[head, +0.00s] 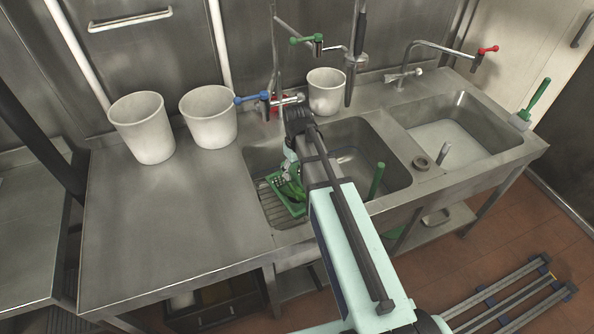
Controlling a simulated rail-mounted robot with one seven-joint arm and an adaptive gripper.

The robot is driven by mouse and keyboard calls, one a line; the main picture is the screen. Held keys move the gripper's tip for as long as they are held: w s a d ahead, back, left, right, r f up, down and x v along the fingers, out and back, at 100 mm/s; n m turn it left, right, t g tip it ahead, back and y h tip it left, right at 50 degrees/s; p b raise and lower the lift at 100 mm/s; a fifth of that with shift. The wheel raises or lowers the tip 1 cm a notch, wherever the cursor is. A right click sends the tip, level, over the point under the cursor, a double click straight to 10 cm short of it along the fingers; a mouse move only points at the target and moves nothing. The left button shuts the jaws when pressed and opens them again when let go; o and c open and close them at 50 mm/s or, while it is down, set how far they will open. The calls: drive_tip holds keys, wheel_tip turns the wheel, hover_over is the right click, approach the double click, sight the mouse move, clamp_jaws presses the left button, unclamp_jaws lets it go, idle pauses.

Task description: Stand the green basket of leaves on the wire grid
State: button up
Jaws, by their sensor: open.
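The green basket (283,207) with green leaves is in the left part of the left sink. It appears to be on or just above the wire grid (268,208); I cannot tell if its whole base touches. My gripper (290,172) is at the far side of the basket, close to the leaves, and is open. My arm hides the basket's right side and part of the gripper, so any contact between the fingers and the basket is hidden.
White buckets (143,127) stand behind on the counter (180,205), whose left front is clear. Taps and a hanging spray hose (355,60) rise behind the sinks. A green-handled tool (376,181) stands in the left sink. The right sink (455,125) holds an upright pipe.

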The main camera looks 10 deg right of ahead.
drive_tip(key=shift+r+p, duration=1.7)
drive_tip(key=shift+r, duration=1.05)
